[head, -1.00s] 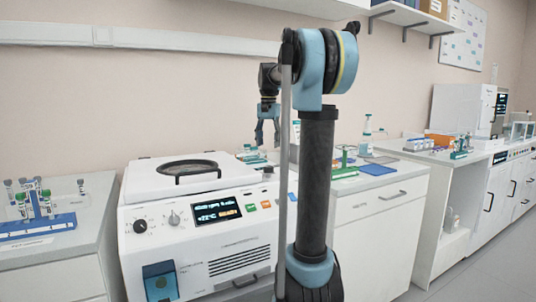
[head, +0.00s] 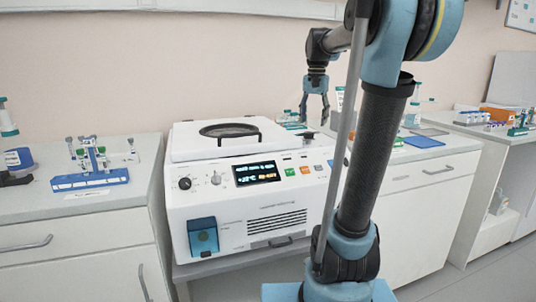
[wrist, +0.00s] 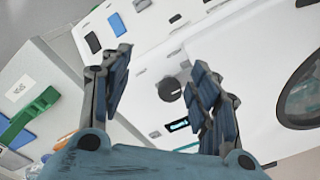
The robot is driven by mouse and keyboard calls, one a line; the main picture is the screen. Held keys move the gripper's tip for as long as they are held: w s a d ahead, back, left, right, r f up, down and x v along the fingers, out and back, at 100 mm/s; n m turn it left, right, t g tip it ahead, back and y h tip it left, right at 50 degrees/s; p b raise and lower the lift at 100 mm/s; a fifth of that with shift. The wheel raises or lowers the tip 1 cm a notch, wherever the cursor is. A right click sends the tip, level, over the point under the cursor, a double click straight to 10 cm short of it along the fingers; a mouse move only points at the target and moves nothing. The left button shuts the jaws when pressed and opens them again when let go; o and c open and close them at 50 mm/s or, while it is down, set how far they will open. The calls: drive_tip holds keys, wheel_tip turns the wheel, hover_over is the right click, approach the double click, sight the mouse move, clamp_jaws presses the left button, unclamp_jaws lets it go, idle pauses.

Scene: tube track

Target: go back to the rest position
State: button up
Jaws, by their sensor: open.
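The centrifuge is a white box with a closed lid, a round window and a lit display. My arm hides part of the counter behind it.
A blue tube rack (head: 90,180) with several tubes stands on the left counter. A blue mat (head: 424,141) lies on the right counter. Bottles and small boxes (head: 472,117) stand farther right. The wall above the centrifuge is clear up to a rail.

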drive_tip(key=s+f+n+t, duration=0.1)
drive_tip(key=s+f+n, duration=0.4)
drive_tip(key=s+f, duration=2.2)
wheel_tip(320, 180, down, 2)
drive_tip(key=shift+n+t, duration=0.3)
drive_tip(key=shift+t, duration=0.1)
drive_tip(key=shift+w+f, duration=0.2)
drive_tip(key=shift+w, duration=0.3)
